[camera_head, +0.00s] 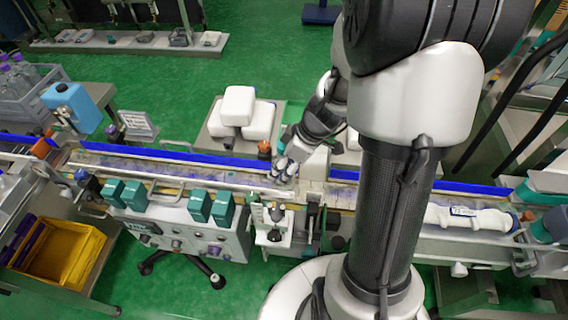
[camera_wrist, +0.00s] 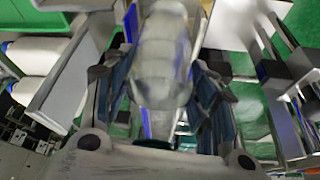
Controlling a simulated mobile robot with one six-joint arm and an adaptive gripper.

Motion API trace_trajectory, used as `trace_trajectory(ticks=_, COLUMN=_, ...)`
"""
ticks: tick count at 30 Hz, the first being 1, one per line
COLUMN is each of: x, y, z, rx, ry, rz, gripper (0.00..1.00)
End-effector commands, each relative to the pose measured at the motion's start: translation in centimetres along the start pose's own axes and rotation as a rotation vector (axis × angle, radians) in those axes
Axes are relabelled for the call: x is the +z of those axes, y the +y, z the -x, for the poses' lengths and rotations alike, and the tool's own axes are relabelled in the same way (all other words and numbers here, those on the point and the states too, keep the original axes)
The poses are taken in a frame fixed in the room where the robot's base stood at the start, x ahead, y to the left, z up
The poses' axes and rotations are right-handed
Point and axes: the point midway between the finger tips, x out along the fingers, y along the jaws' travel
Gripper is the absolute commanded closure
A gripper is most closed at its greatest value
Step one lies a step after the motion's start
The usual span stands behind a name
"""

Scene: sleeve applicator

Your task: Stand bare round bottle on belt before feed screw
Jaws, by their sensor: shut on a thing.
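My gripper (camera_head: 283,172) is low over the middle of the conveyor belt (camera_head: 340,193) in the head view. In the wrist view my gripper (camera_wrist: 162,92) is shut on a pale, see-through round bottle (camera_wrist: 160,55) with no visible label. The bottle stands between the two dark fingers, with one on each side. In the head view the bottle is too small and too covered to make out clearly. Whether its base touches the belt cannot be told. I cannot clearly make out the feed screw in either view.
Blue rails (camera_head: 180,155) line the belt's far side. A control box with teal blocks (camera_head: 200,207) and a small white device (camera_head: 271,225) stand at the near side. White containers (camera_head: 238,106) stand behind. A white cylinder (camera_head: 470,218) lies at the right. A yellow bin (camera_head: 82,262) is front left.

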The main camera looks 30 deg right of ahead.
Motion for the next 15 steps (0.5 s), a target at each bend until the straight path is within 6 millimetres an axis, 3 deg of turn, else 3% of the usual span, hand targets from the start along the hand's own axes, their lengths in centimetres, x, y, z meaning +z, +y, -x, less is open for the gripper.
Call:
trace_trajectory(ticks=5, x=0.1, y=0.07, z=-0.33, rx=0.002, ry=0.001, rz=0.002, gripper=0.9)
trace_trajectory(ticks=6, x=0.11, y=0.01, z=-0.27, rx=0.0, ry=0.0, rz=0.001, gripper=0.45)
trace_trajectory(ticks=15, x=0.09, y=0.01, z=-0.23, rx=0.0, ry=0.0, rz=0.001, gripper=0.28)
